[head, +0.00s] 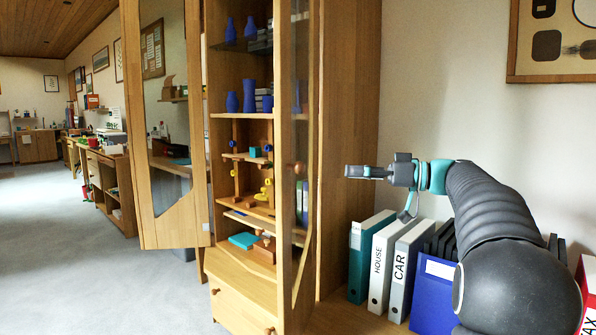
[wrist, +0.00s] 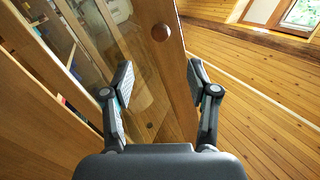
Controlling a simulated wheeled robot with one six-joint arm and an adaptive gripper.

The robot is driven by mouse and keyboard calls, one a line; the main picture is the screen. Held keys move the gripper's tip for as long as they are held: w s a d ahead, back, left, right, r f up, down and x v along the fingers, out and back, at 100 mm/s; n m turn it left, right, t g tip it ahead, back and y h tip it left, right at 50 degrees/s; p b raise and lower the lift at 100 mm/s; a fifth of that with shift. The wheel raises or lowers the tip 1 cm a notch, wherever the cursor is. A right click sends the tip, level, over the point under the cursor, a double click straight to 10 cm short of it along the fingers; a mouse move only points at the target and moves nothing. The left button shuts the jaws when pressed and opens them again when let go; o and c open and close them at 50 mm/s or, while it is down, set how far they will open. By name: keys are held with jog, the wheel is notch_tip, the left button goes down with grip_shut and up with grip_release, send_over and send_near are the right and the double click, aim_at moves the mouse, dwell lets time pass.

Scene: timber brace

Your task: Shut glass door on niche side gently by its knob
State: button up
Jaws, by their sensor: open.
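The niche-side glass door (head: 301,120) of the wooden cabinet stands open, seen at a steep angle in the head view. Its round brown knob (head: 299,167) is on the wooden frame. In the wrist view the knob (wrist: 161,32) shows at the top centre, on the door's wood strip (wrist: 172,75) beside the glass (wrist: 105,35). My gripper (head: 350,172) is to the right of the door in the head view, pointing left at about knob height. In the wrist view my gripper (wrist: 160,82) is open and empty, with the knob beyond its fingertips and apart from them.
The other glass door (head: 165,120) stands wide open at the left. Cabinet shelves (head: 240,115) hold blue vases and small items. Binders (head: 385,260) stand in the niche below my arm. A framed panel (head: 550,40) hangs at upper right. Open floor (head: 60,240) lies at left.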

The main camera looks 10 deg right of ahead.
aim_at(304, 169)
jog(key=p+x, duration=0.1)
jog(key=x, duration=1.2)
jog(key=shift+w+a, duration=0.15)
jog(key=shift+a, duration=0.15)
grip_shut()
